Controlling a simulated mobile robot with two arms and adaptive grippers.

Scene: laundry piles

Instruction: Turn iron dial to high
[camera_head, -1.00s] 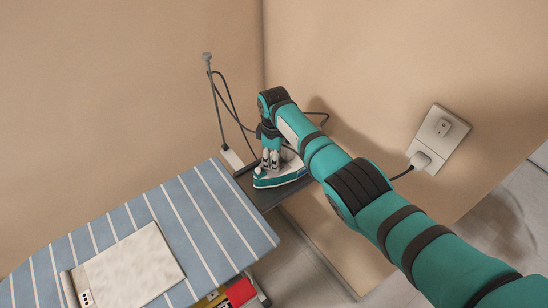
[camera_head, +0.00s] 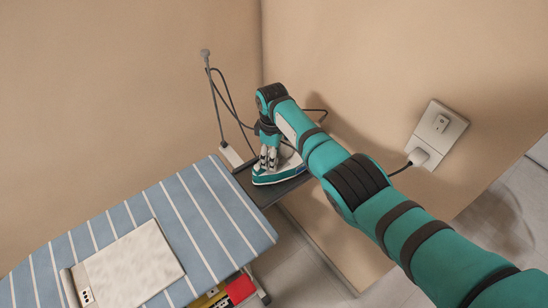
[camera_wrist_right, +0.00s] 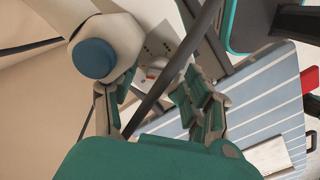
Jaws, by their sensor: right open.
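The iron (camera_head: 283,167) is white with a teal base. It sits on the dark rest at the end of the ironing board, partly covered by my right gripper and forearm. My right gripper (camera_head: 268,159) points down at the iron's left part, and contact cannot be told. In the right wrist view my right gripper (camera_wrist_right: 157,104) is open, its fingers apart. My left gripper is out of view.
A grey upright rod (camera_head: 216,110) with a dark cord rises behind the iron. A wall outlet (camera_head: 440,122) with a plug is right of my arm. Walls close the corner behind the iron.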

